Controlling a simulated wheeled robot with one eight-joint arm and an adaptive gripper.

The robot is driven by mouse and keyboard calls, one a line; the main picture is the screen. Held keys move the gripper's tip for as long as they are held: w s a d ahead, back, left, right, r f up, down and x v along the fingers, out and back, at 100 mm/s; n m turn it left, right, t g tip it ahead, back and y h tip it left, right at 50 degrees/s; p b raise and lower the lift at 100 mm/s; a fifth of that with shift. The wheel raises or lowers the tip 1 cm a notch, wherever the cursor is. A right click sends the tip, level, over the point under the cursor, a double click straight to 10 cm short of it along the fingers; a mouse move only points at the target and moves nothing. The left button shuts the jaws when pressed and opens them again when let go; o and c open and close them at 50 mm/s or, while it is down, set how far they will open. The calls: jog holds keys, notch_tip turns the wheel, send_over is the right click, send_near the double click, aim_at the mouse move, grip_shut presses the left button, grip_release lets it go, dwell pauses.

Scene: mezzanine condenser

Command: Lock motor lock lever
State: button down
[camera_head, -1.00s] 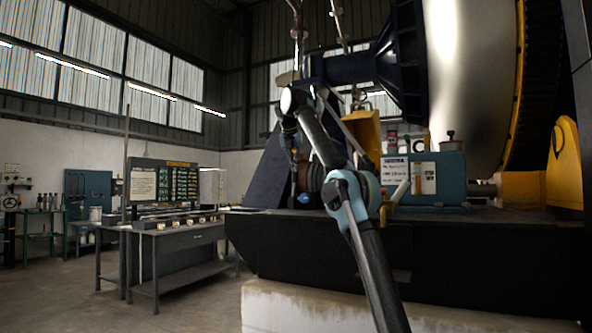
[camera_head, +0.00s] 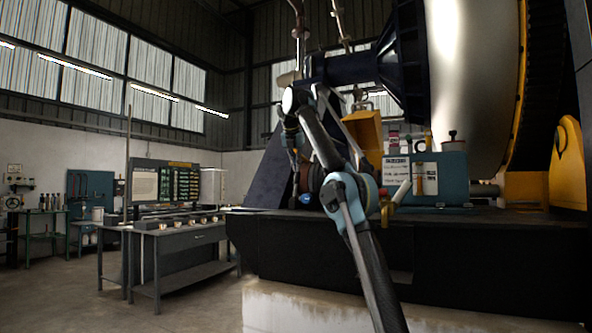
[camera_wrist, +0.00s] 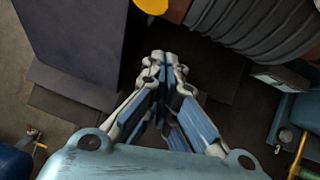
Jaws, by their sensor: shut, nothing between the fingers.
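My gripper (camera_wrist: 163,58) is shut and empty in the wrist view, its fingertips together above a dark surface beside a ribbed grey cylinder (camera_wrist: 265,25). In the head view my gripper (camera_head: 294,172) hangs down left of the blue machine box (camera_head: 440,180), partly lost against the dark background. I cannot tell for sure which part is the motor lock lever. A pale slanted handle (camera_head: 401,191) with a yellowish lower end stands at the box's left front, apart from my gripper. A thin yellow rod (camera_wrist: 298,150) shows at the right of the wrist view.
The box stands on a dark platform (camera_head: 430,255) on a pale concrete base. A large steel drum (camera_head: 470,80) rises behind. A yellow bracket (camera_head: 366,135) stands left of the box. A grey workbench (camera_head: 185,245) is at the left, with open floor before it.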

jog(key=shift+s+a+r, duration=0.15)
jog(key=shift+s+r, duration=0.15)
jog(key=shift+s, duration=0.35)
jog(key=s+a, duration=0.1)
jog(key=s, duration=1)
jog(key=shift+a, duration=0.25)
jog(key=shift+f, duration=0.15)
